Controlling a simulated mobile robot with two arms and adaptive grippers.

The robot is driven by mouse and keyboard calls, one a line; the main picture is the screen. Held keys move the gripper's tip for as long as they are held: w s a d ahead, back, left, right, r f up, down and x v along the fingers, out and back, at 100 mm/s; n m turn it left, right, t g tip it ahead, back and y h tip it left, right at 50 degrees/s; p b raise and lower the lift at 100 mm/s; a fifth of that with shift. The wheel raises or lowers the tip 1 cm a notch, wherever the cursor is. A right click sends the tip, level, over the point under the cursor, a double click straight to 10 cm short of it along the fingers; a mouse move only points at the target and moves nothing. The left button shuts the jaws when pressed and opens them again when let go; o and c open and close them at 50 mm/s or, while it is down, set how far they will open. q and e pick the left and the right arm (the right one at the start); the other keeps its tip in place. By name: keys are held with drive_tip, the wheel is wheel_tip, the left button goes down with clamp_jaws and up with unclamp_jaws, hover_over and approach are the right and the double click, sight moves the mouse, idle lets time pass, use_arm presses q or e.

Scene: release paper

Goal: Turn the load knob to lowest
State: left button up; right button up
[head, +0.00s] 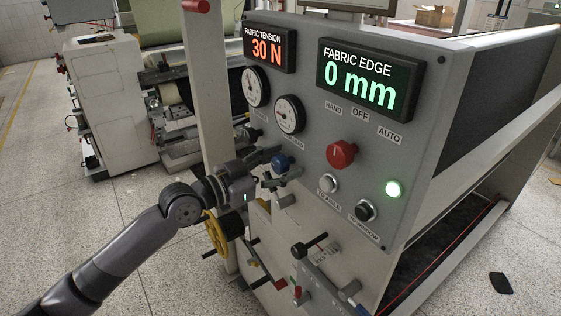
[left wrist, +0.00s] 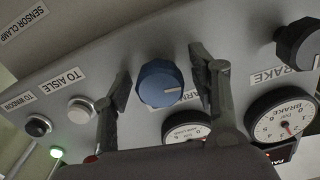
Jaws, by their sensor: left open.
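A blue round knob (head: 281,162) sits on the grey control panel (head: 312,150), below the right-hand gauge. In the left wrist view the same blue knob (left wrist: 160,84) shows upside down, its white mark pointing to the right of the picture. My left gripper (head: 279,168) is at the panel and open. In the left wrist view its fingers (left wrist: 163,76) stand on either side of the knob, with gaps visible. My right gripper is not in view.
A black knob (left wrist: 299,42) labelled brake is beside the right finger. A gauge (head: 290,114) is above the blue knob. A red selector (head: 341,154), white button (head: 328,183), black button (head: 366,211) and green lamp (head: 393,189) are to the right. Levers (head: 310,246) stick out below.

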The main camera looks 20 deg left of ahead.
use_arm(q)
drive_tip(key=shift+c, duration=0.6)
drive_tip(key=c, duration=1.1)
drive_tip(key=shift+o, duration=0.2)
drive_tip(key=shift+n, duration=0.3)
drive_tip(key=n+p, duration=0.2)
drive_tip(key=n, duration=0.3)
drive_tip(key=shift+r, duration=0.15)
drive_tip(key=n+p, duration=0.1)
drive_tip(key=n, duration=0.4)
drive_tip(key=shift+p, duration=0.4)
drive_tip(key=o, duration=1.2)
drive_tip(key=shift+a, duration=0.1)
